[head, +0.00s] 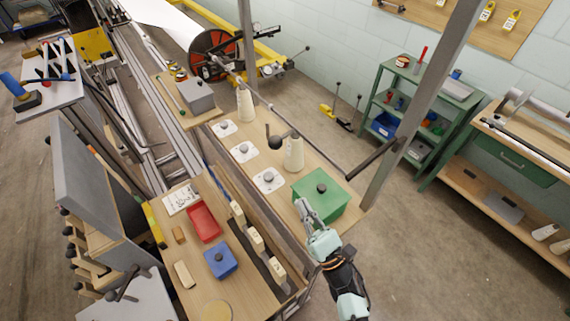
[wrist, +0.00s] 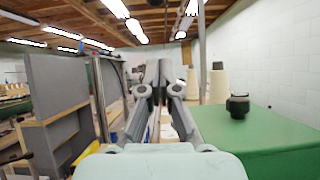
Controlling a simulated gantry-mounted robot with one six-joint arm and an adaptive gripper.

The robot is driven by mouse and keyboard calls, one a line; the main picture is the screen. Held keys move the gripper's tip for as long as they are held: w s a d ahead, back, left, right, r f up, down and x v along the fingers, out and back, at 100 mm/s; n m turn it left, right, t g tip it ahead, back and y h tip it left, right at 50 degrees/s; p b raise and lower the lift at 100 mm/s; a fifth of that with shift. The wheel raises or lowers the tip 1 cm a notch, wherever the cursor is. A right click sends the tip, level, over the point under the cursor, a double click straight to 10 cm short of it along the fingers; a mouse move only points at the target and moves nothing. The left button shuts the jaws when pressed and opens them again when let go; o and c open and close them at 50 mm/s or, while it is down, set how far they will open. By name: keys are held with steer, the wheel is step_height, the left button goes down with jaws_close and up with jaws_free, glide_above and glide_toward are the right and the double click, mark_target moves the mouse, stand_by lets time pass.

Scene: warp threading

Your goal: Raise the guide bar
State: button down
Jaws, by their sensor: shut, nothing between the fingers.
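My gripper (head: 303,207) is shut and empty, just left of the green box (head: 335,205) on the wooden bench. In the wrist view my gripper's fingertips (wrist: 159,70) meet, and the green box (wrist: 265,145) with its black knob (wrist: 238,106) is to the right. I cannot tell for certain which part is the guide bar. A long dark rail (head: 242,188) runs along the bench's left edge. A dark bar with a thick black grip (head: 371,160) sticks out beside the post at the bench's right. My gripper is apart from that grip.
Cream cones (head: 294,155) and a black ball-ended lever (head: 275,141) stand on the bench beyond the box. A grey post (head: 420,105) rises at right. A lower worktop holds a red tray (head: 204,223) and a blue box (head: 220,262).

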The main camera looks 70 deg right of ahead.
steer(key=shift+a, duration=0.2)
steer(key=shift+w, duration=0.1)
steer(key=s+a+r+p+x, duration=0.1)
steer(key=p+x, duration=0.5)
steer(key=x, duration=0.6)
steer(key=shift+d+r, duration=0.25)
steer(key=shift+r, duration=0.6)
steer(key=shift+w, duration=0.1)
